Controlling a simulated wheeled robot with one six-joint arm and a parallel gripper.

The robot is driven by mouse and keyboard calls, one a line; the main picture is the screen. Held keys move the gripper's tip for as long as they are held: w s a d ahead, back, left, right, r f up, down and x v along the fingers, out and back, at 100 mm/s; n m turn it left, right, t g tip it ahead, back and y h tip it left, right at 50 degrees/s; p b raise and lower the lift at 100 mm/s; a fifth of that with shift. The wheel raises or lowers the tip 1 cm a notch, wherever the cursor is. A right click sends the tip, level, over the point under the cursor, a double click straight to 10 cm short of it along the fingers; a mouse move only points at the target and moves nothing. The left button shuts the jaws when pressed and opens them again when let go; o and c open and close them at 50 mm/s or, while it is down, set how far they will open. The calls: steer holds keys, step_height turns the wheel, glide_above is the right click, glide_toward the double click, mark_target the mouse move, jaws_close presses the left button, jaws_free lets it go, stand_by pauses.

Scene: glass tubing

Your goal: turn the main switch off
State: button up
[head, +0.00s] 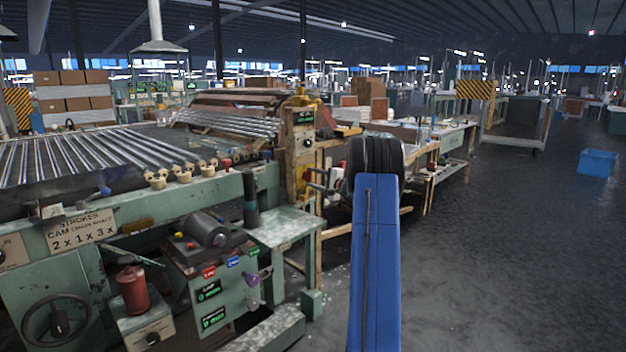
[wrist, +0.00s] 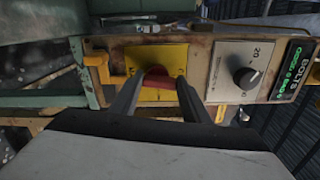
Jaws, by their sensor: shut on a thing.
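The main switch is a red handle (wrist: 157,82) on a yellow plate (wrist: 157,55) in the wrist view. The plate sits on a worn, tall panel (wrist: 205,60). The handle lies across the wrist picture, along the panel's length. My gripper (wrist: 158,84) has one dark finger on each side of the handle and is shut on it. The handle's ends are partly hidden by the fingers. In the head view the panel (head: 291,160) stands upright at the machine's near corner. My blue arm reaches toward it, and the black wrist hides part of that area.
A grey plate with a black dial (wrist: 245,72) and a green-lettered display (wrist: 291,75) sit beside the switch plate. The machine's roller bed (head: 90,155) and a small green table (head: 285,226) are left of my arm. The floor at right is open, with a blue bin (head: 597,163).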

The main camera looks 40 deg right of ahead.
steer(key=shift+f+n, duration=0.1)
steer(key=shift+n, duration=0.8)
steer(key=o, duration=1)
steer(key=shift+o, duration=0.2)
steer(key=shift+s, duration=0.1)
steer(key=s+d, duration=0.1)
steer(key=s, duration=1.6)
steer(key=shift+s+d, duration=0.15)
